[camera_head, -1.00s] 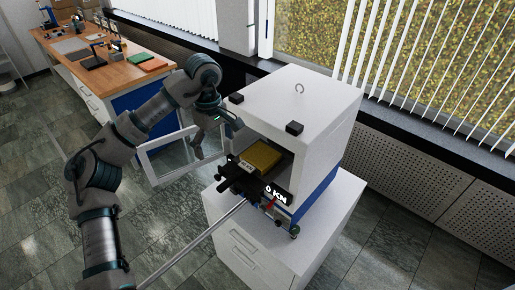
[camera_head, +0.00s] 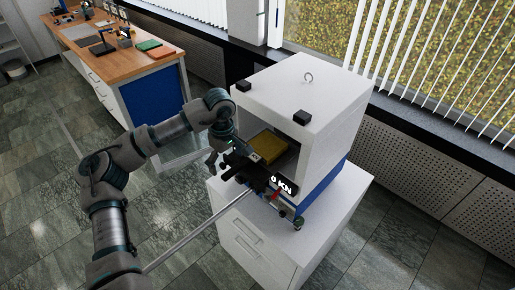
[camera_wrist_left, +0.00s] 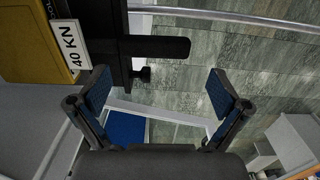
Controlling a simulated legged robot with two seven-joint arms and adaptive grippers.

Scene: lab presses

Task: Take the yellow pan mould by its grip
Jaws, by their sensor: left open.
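The yellow pan mould (camera_head: 268,146) sits inside the open chamber of the white press (camera_head: 300,95). In the left wrist view part of its yellow body (camera_wrist_left: 32,45) shows at the upper left, by a "40 KN" label. A black bar (camera_wrist_left: 155,47), which looks like its grip, sticks out beside the label. My left gripper (camera_head: 218,163) is at the press front, left of the mould. Its jaws are open and empty; in the wrist view (camera_wrist_left: 158,85) the bar's end lies just beyond the gap between the fingertips. My right gripper is out of view.
A long silver rod (camera_head: 195,232) slants down-left from the press front. The press door (camera_head: 185,155) stands open behind my left arm. A white cabinet (camera_head: 250,240) carries the press. A wooden workbench (camera_head: 120,60) stands at the back left. The floor left is clear.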

